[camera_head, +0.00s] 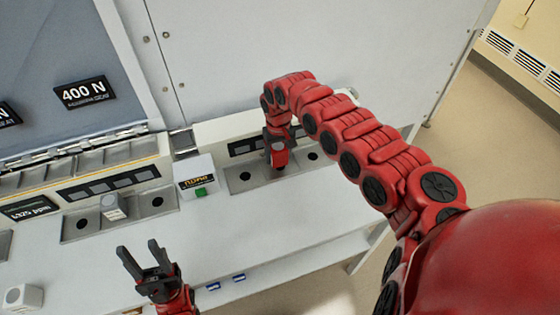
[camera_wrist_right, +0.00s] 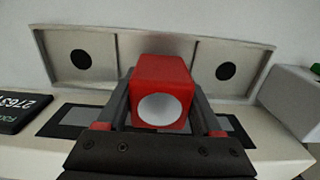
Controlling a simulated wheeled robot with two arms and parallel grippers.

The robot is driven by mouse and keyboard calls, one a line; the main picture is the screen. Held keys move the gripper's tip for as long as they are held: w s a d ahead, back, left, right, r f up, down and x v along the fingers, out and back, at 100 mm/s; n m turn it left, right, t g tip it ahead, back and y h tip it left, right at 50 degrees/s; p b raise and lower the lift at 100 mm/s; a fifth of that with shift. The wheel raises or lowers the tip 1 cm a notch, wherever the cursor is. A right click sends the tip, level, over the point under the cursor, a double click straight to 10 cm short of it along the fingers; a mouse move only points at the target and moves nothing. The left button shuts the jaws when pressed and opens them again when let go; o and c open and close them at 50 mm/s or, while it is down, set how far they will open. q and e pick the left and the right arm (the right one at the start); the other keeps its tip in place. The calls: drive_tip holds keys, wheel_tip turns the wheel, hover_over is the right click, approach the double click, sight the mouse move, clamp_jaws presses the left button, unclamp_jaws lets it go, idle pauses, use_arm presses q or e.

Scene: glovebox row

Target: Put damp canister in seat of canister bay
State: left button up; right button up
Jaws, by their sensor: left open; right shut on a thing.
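My right gripper (camera_wrist_right: 160,115) is shut on a red block-shaped canister (camera_wrist_right: 161,92) with a pale round end. In the head view the same red canister (camera_head: 279,158) is at the middle of a grey canister bay (camera_head: 262,182), between two dark round spots. The wrist view shows the bay (camera_wrist_right: 125,50) behind it. Whether the canister touches the bay is hidden by the gripper. No wetness can be made out on it. My left gripper (camera_head: 145,258) is open and empty above the bench front.
A white box with a green button (camera_head: 198,189) stands left of the bay. Further left, a second bay (camera_head: 135,213) holds a pale block (camera_head: 113,206). Another pale block (camera_head: 22,297) lies at the bench's lower left. The bench front (camera_head: 260,238) is mostly clear.

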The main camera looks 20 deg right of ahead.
sight(280, 160)
drive_tip(key=shift+w+d, duration=0.2)
drive_tip(key=shift+d, duration=0.1)
drive_tip(key=shift+f+p, duration=0.15)
drive_tip(key=shift+p, duration=0.25)
wheel_tip(280, 160, down, 3)
drive_tip(key=shift+r+p, duration=0.2)
drive_tip(key=shift+p, duration=0.2)
drive_tip(key=shift+w+d+f, duration=0.1)
drive_tip(key=shift+w+f, duration=0.05)
drive_tip(key=shift+f, duration=0.2)
drive_tip(key=shift+f, duration=0.1)
drive_tip(key=o, duration=1.5)
drive_tip(key=shift+c, duration=0.2)
